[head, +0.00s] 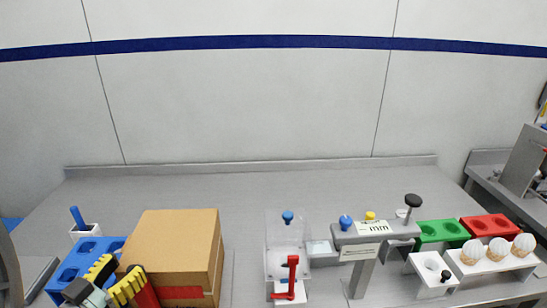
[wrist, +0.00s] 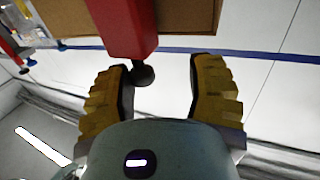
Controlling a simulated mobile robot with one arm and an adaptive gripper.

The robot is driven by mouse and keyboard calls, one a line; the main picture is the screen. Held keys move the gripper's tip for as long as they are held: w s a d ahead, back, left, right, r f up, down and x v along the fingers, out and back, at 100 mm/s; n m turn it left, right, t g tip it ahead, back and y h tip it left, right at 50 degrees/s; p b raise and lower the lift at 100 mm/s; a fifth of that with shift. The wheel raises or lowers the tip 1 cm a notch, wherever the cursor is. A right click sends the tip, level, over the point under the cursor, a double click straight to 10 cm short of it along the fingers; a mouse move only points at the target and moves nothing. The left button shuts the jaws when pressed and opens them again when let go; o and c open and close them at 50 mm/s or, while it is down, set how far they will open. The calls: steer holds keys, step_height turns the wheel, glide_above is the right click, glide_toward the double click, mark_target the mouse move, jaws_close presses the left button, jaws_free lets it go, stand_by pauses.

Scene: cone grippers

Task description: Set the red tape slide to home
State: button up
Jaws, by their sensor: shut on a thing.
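The red tape slide (wrist: 122,25) is a red block with a black ball knob (wrist: 143,75), at the top of the wrist view against the cardboard box (wrist: 60,15). In the head view its red side (head: 146,293) shows at the box's lower left, partly behind my gripper (head: 107,283). My gripper's ribbed yellow fingers (wrist: 160,88) stand either side of the knob in the wrist view, the left finger closer to it. The gripper is shut on the slide, though the exact contact is hard to see. A strip of red tape (head: 182,293) lies across the box front.
A blue holed block (head: 66,277) stands left of the box. A clear-walled fixture with a red lever (head: 291,277) and a grey press stand (head: 366,250) are to the right. Green (head: 441,231) and red (head: 490,227) holders lie further right. The counter behind is clear.

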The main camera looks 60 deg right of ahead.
steer(key=w+b+v, duration=0.2)
steer(key=b+v, duration=0.3)
steer(key=v, duration=1.1)
steer(key=s+d+r+m+t+h+p, duration=0.1)
steer(key=s+r+h+p, duration=0.1)
steer(key=r+p, duration=0.7)
steer(key=s+d+r+m+t+h+p, duration=0.1)
steer(key=r+h+p, duration=0.3)
steer(key=r+p, duration=0.5)
step_height(320, 180, up, 6)
steer(key=shift+s+d+f+m+t, duration=0.1)
steer(key=shift+s+d+m+t, duration=0.35)
steer(key=shift+m, duration=0.35)
steer(key=shift+o, duration=0.2)
steer(key=shift+w, duration=0.1)
